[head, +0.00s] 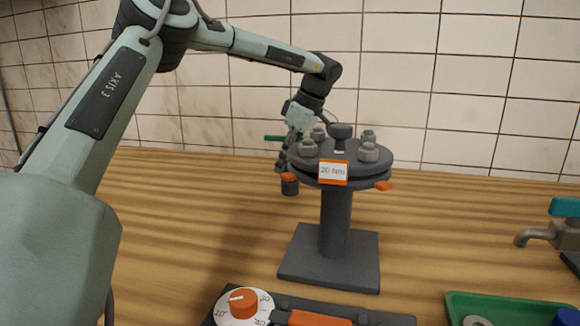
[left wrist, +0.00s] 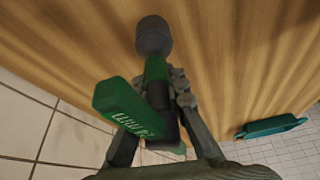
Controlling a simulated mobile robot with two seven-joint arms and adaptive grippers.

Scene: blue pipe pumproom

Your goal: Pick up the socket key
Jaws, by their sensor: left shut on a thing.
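The socket key has a green handle (head: 275,138) and a dark round socket (head: 290,187) at its lower end. In the head view it is behind and left of the flange stand, with its middle largely hidden by my gripper and the flange. My left gripper (head: 283,160) is shut on it. In the left wrist view the key's green handle (left wrist: 128,104) lies across the fingers (left wrist: 168,105), and its socket end (left wrist: 153,36) points away over the wooden surface. I cannot tell whether the socket touches the table. My right gripper is not in view.
The dark flange stand (head: 336,220) with several bolts and a "20 Nm" label is close beside the gripper. In front lie a torque tool with an orange dial (head: 243,302) and a green tray (head: 510,307). A tap (head: 550,235) is at right; a tiled wall stands behind.

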